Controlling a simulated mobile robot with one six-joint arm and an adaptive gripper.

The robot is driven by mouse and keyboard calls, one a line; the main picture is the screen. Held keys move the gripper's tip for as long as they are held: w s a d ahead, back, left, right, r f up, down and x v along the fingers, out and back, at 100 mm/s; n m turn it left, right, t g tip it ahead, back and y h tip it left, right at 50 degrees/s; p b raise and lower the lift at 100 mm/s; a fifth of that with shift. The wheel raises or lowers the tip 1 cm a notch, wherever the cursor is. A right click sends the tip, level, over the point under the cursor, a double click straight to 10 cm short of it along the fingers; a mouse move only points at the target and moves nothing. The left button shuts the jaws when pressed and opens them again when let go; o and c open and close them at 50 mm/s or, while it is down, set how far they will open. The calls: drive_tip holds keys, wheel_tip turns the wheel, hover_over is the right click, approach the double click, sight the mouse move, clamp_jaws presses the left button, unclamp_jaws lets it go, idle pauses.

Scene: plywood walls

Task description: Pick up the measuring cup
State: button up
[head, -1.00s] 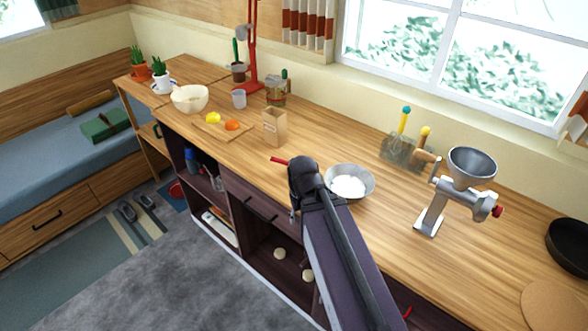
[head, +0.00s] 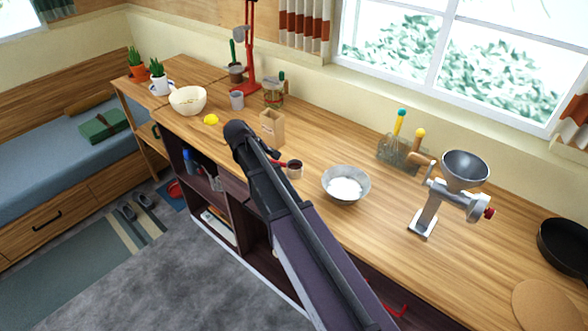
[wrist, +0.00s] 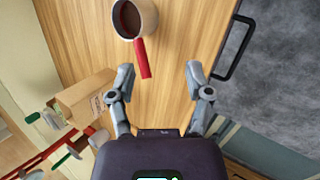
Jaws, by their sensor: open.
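The measuring cup (head: 295,170) stands upright on the wooden counter, left of the metal bowl. It is small and pale grey, with a dark brown inside and a red handle pointing left. In the wrist view the cup (wrist: 149,17) is at the top, partly cut off by the frame edge. Its red handle (wrist: 141,58) points down towards my gripper (wrist: 160,78). My gripper is open and empty. The handle's end shows between the two fingertips, nearer the left one; I cannot tell the height gap.
A metal bowl of white powder (head: 346,185) stands right of the cup, with a grinder (head: 440,195) beyond. A lemon (head: 211,119) and a cream bowl (head: 188,100) are further left. The counter's front edge is near.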

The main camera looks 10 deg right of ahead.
drive_tip(key=shift+n+t+h, duration=0.5)
drive_tip(key=shift+n+h, duration=0.1)
drive_tip(key=shift+n, duration=0.3)
drive_tip(key=w, duration=0.1)
drive_tip(key=w+a+r, duration=0.1)
drive_tip(key=w, duration=0.1)
drive_tip(key=w+a+r, duration=0.1)
drive_tip(key=shift+w+a, duration=0.15)
drive_tip(key=shift+a, duration=0.05)
drive_tip(key=shift+f, duration=0.1)
drive_tip(key=b, duration=0.6)
approach(281, 163)
drive_tip(key=x, duration=0.4)
drive_tip(key=shift+w, duration=0.1)
drive_tip(key=shift+w+d+f, duration=0.2)
drive_tip(key=shift+d+f, duration=0.3)
drive_tip(key=shift+f, duration=0.05)
drive_tip(key=shift+b, duration=0.3)
